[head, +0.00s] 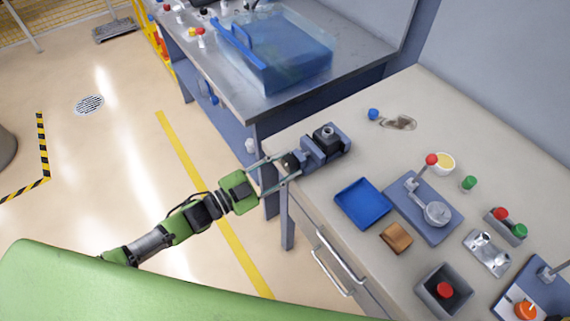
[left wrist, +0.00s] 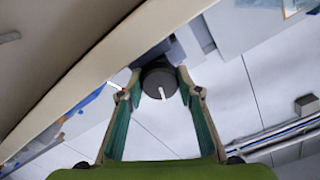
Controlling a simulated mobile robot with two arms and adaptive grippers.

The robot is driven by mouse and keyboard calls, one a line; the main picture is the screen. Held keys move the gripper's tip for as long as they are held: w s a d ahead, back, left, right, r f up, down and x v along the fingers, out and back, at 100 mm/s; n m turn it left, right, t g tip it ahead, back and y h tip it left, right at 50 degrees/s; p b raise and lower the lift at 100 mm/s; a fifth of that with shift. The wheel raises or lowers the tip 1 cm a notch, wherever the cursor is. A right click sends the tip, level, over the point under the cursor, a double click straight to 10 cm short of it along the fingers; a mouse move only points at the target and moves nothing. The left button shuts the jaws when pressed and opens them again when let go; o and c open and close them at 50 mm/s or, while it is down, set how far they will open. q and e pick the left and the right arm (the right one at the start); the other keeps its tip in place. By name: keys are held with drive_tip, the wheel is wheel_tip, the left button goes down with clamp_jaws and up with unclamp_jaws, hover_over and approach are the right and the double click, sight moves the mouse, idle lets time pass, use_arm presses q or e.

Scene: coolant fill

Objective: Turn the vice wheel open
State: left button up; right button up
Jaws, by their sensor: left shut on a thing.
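A blue-grey vice (head: 318,150) with a dark block at its top sits at the left edge of the bench. Its dark round wheel shows in the left wrist view (left wrist: 152,82) with a white mark on its face; in the head view it is small and partly hidden by my fingers. My left gripper (head: 285,167) reaches in from the left at the bench edge. Its fingers lie on both sides of the wheel and are shut on it, as the left wrist view also shows (left wrist: 160,88). My right gripper is not in view.
The bench also holds a blue tray (head: 364,203), a brown block (head: 396,238), a lever fixture (head: 425,222) and red and green buttons (head: 507,223). A metal table with a clear blue bin (head: 290,62) stands behind. Drawer handles (head: 339,257) stick out below the bench edge.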

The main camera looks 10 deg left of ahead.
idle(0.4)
use_arm(q)
drive_tip(key=o, duration=1.1)
drive_tip(key=v, duration=1.2)
